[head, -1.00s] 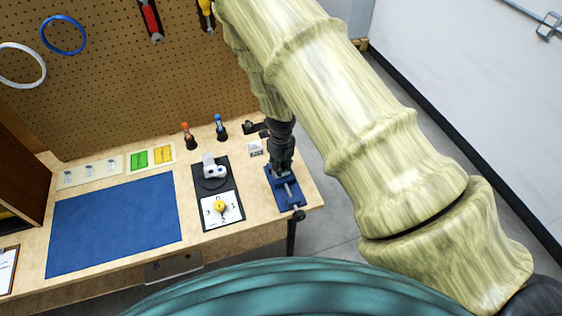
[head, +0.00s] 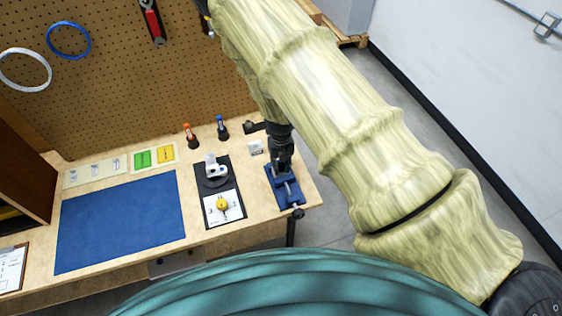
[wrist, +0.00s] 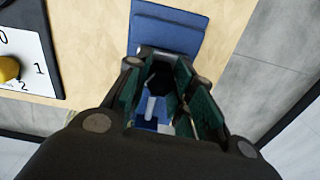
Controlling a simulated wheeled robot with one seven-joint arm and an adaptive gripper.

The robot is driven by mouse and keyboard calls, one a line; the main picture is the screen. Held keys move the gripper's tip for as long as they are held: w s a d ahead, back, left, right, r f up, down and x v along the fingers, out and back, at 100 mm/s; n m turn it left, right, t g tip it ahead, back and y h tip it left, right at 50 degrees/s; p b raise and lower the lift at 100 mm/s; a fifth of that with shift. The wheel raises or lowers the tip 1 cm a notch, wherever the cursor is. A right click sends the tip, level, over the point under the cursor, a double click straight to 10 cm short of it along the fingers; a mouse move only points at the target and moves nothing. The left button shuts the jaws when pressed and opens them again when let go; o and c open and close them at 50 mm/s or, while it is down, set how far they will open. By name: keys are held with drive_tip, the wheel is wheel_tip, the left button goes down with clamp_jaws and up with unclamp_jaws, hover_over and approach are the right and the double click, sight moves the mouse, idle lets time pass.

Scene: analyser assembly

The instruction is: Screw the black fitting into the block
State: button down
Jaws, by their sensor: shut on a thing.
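My gripper (head: 282,165) points down over the blue vise (head: 284,195) at the right end of the bench. In the wrist view the fingers of my gripper (wrist: 160,88) are closed around a dark piece (wrist: 160,76), which looks like the black fitting. The blue vise (wrist: 166,30) lies directly below it. The block is not clearly visible; the fingers and arm cover the middle of the vise. I cannot tell whether the fitting's thread is in the block.
Left of the vise is a black board with a white numbered dial and yellow knob (head: 222,204). A blue mat (head: 120,222) lies further left. Orange (head: 190,135) and blue (head: 222,128) topped tools stand behind. The bench's right edge is close to the vise.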

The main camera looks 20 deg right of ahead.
drive_tip(key=shift+w, duration=0.15)
drive_tip(key=shift+r+m, duration=0.1)
drive_tip(key=shift+m, duration=0.2)
drive_tip(key=shift+r+m+p, duration=0.1)
drive_tip(key=shift+m+p, duration=0.2)
drive_tip(key=shift+p, duration=0.2)
drive_tip(key=shift+m+p, duration=0.65)
drive_tip(key=shift+m, duration=0.95)
drive_tip(key=m, duration=0.4)
